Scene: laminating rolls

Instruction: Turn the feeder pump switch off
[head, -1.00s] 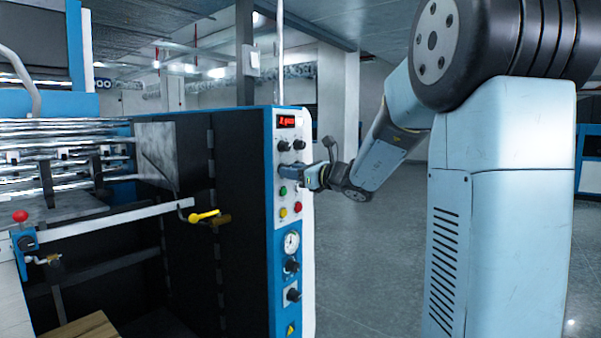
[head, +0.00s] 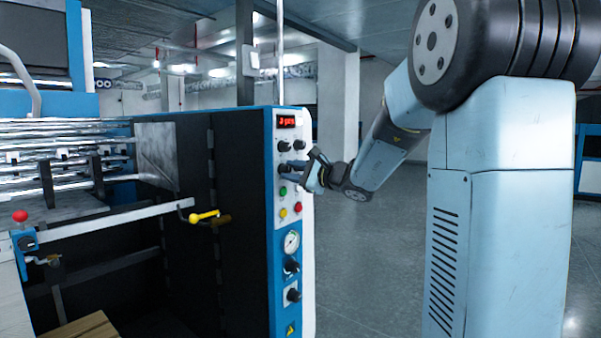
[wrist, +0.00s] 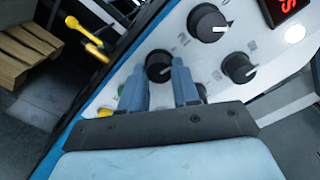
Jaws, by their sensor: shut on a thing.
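A control panel (head: 293,225) stands at the right end of the machine, with dark rotary knobs under a red display. My gripper (wrist: 158,70) has its two blue fingers on either side of one dark knob (wrist: 158,63), shut on it. In the head view my gripper (head: 306,175) meets the panel at the row below the two upper knobs and hides most of the gripped knob. The labels are too small to read, so I cannot confirm which one is the feeder pump switch.
Two other knobs, one nearer the display (wrist: 208,22) and one to the right (wrist: 240,67), sit close to my fingers. A yellow handle (head: 204,216) sticks out at the left. The floor right of the panel is clear.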

